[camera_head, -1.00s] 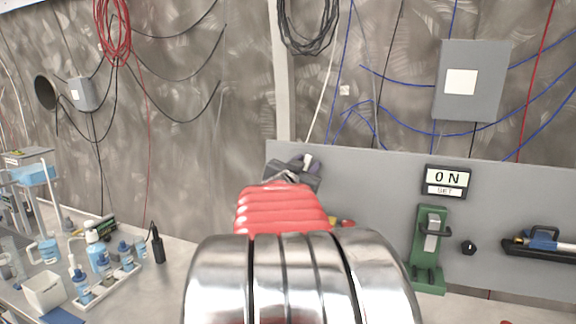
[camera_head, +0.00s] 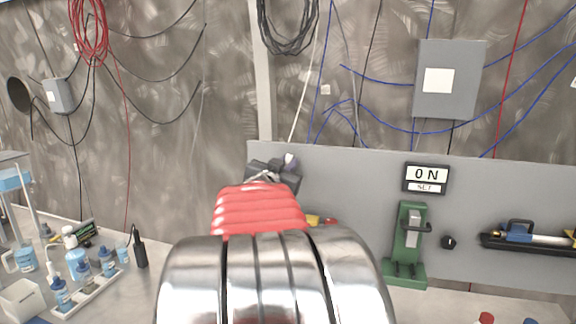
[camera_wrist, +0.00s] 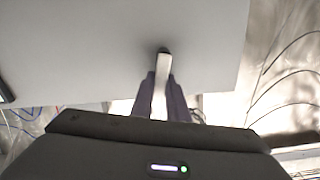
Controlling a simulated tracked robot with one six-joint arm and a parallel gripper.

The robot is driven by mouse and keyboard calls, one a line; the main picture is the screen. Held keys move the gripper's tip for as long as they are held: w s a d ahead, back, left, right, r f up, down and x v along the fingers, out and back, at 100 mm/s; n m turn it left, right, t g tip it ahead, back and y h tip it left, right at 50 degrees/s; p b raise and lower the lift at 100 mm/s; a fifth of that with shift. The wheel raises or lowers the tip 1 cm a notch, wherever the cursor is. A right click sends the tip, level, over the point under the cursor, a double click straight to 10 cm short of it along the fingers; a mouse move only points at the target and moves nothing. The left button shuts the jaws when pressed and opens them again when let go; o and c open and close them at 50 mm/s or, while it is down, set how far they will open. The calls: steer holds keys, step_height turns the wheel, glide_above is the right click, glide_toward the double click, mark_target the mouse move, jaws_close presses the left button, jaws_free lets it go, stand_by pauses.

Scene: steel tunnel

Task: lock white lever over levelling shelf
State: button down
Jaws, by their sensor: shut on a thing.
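My gripper (camera_wrist: 162,80) is at the grey panel (camera_wrist: 120,45). In the wrist view its two dark purple fingers are shut on the white lever (camera_wrist: 160,95), one on each side. The lever's far end meets a small dark pivot (camera_wrist: 163,50) on the panel. In the head view my gripper (camera_head: 274,172) shows as a dark shape beyond my red and chrome arm, close to the panel (camera_head: 350,180). The arm hides much of that area, and I cannot make out the lever clearly there. I cannot single out the levelling shelf.
Bottles (camera_head: 82,265) and a white box (camera_head: 20,300) stand on the left bench.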

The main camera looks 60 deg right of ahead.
steer(key=shift+w+a+n, duration=0.1)
steer(key=shift+w+n, duration=0.15)
steer(key=shift+n, duration=0.5)
steer(key=shift+w+n, duration=0.2)
steer(key=shift+n, duration=0.55)
steer(key=c, duration=1.7)
jaws_free()
steer(key=shift+a, duration=0.1)
steer(key=a, duration=0.4)
steer(key=s+a, duration=0.1)
steer(key=a, duration=0.4)
steer(key=s+a, duration=0.1)
steer(key=a, duration=0.3)
steer(key=shift+s+a, duration=0.1)
steer(key=shift+a, duration=0.1)
